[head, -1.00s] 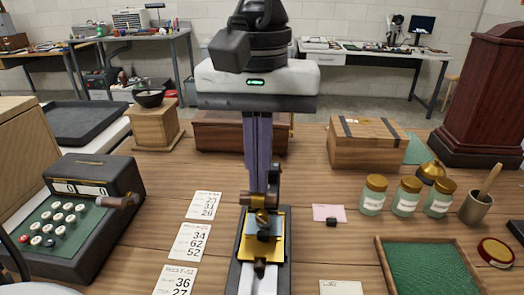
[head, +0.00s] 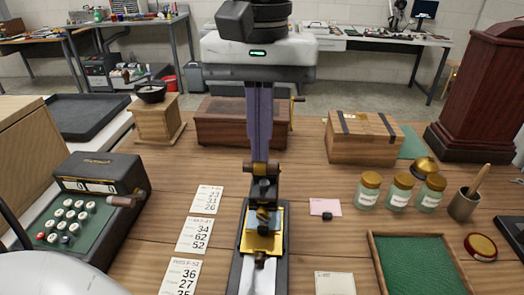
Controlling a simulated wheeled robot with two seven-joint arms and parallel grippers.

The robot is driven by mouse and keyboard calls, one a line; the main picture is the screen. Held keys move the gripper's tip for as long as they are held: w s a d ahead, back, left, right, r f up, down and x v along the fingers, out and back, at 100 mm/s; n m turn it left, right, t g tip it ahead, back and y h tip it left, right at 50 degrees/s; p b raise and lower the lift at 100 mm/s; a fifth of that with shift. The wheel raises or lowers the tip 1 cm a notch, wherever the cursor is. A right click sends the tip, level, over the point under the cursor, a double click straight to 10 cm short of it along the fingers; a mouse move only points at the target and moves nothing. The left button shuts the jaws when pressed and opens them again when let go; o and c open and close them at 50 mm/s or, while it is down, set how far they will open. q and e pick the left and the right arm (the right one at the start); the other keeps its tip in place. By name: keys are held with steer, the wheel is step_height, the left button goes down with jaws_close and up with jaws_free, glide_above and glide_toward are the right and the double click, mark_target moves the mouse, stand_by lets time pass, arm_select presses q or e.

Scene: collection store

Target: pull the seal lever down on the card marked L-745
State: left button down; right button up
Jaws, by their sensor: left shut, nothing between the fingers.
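A seal press stands at the bottom centre, with a dark base (head: 245,270), a brass plate (head: 273,243) and a dark upright lever with a brown crossbar handle (head: 273,169). A small blue-grey piece shows at the brass plate; I cannot read a mark on it. My left gripper (head: 260,160) points down from above, its purple fingers shut and empty. Its tips are at the handle; I cannot tell whether they touch it. A pale card (head: 335,285) lies right of the press, its small writing too blurred to read surely. My right gripper is not in view.
Numbered cards (head: 193,236) lie left of the press, beside a keyed machine (head: 120,185). To the right are a pink card (head: 324,207), a green-lined tray (head: 375,262), several jars (head: 401,192) and a wooden box (head: 362,140). Table around the press is mostly clear.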

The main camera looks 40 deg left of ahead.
arm_select(q)
steer(key=shift+r, duration=0.15)
step_height(320, 180, up, 3)
steer(key=shift+f+p, duration=0.1)
steer(key=shift+p, duration=1.15)
steer(key=shift+r, duration=1.15)
